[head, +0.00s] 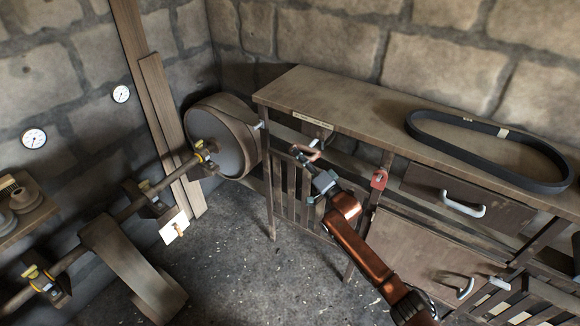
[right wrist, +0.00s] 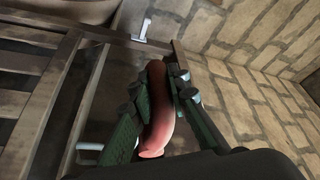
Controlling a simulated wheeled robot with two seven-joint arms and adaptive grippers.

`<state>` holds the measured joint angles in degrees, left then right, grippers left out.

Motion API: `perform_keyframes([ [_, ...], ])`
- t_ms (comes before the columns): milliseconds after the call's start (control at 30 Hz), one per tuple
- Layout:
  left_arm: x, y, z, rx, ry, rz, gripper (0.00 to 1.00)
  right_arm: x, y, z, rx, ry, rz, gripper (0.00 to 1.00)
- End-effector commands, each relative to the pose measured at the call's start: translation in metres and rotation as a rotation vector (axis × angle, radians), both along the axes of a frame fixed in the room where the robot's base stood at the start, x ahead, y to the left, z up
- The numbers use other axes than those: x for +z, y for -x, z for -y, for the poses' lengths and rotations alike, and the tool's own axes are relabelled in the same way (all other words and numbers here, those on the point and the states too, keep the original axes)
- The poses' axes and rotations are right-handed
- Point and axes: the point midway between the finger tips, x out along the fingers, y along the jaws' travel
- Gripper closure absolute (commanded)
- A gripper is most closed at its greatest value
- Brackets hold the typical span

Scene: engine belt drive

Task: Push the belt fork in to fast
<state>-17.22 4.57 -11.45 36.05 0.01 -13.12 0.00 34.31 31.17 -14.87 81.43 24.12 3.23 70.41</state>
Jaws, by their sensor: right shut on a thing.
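A curved red-brown handle (head: 314,152), apparently that of the belt fork, shows beneath the left part of the bench in the head view. My right gripper (head: 303,157) is shut on it. In the right wrist view the handle (right wrist: 158,105) lies lengthwise between the green fingers of my right gripper (right wrist: 160,95), which touch it from both sides. The rest of the fork and its link to the belt drive are hidden or too small to tell. The fast and loose positions cannot be told apart here. My left gripper is not in view.
The wooden bench (head: 305,88) stands close above my right gripper, with slatted bars (head: 292,185) below. A large drum pulley (head: 218,145) on a shaft is left of it. A black belt (head: 470,165) lies on the bench.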

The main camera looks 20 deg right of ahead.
Motion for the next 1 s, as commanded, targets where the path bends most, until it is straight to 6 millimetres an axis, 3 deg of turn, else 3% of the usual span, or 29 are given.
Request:
perform_keyframes([
  [367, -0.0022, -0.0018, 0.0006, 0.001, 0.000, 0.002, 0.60, 0.0009, -0.0056, 0.0100, -0.005, 0.000, -0.002, 1.00],
  [400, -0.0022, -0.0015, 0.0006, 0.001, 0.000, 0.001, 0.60, 0.0010, -0.0056, 0.0104, -0.006, 0.000, -0.001, 0.83],
  [633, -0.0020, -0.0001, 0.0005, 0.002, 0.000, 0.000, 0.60, 0.0003, -0.0051, 0.0088, -0.003, 0.000, -0.002, 0.67],
  [1000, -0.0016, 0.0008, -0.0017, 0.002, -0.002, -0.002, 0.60, -0.0020, 0.0000, 0.0087, -0.001, -0.001, -0.002, 0.66],
])
